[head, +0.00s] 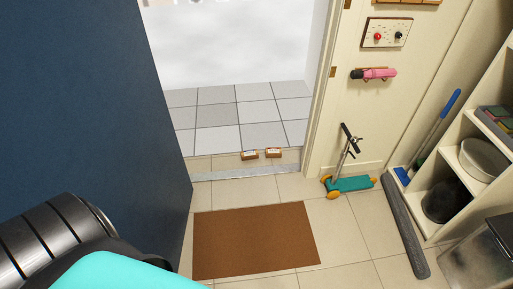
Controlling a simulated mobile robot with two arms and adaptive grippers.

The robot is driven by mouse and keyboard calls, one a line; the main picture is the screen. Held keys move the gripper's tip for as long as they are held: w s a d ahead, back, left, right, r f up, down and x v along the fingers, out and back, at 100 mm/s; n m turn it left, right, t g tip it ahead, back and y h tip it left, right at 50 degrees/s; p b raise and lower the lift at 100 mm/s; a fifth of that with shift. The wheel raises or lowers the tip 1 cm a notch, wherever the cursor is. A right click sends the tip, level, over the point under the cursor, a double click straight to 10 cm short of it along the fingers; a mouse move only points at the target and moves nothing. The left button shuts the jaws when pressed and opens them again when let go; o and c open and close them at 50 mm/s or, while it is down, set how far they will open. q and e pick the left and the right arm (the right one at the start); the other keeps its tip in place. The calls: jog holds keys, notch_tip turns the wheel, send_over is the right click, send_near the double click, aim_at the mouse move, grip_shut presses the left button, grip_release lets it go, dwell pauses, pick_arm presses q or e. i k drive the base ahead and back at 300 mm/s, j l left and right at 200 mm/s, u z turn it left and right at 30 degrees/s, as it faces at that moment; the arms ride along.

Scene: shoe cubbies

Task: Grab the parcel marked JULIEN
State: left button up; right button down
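Two small brown parcels lie close together on the floor strip just beyond the door threshold. One parcel (250,155) is on the left and the other parcel (273,153) is on the right. Each seems to carry a pale label, but the writing is too small to read, so I cannot tell which is marked JULIEN. Neither of my grippers is in view. A dark ribbed arm link of mine and a turquoise part fill the lower left corner, far from the parcels.
A dark blue door (110,100) stands open at left. A brown mat (255,240) lies before the metal threshold (240,174). A turquoise scooter (350,184) stands right of the doorway. Shelves (462,195), a blue broom (440,125) and a dark roll (404,225) line the right side.

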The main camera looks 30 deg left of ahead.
aim_at(270, 152)
jog(key=i+j+u, duration=0.3)
jog(key=i, duration=0.15)
jog(key=i+u, duration=0.35)
jog(key=i+j+u, duration=0.1)
jog(key=i+j, duration=0.15)
jog(key=i+j+u, duration=0.1)
jog(key=i+j, duration=0.15)
jog(key=j, duration=0.2)
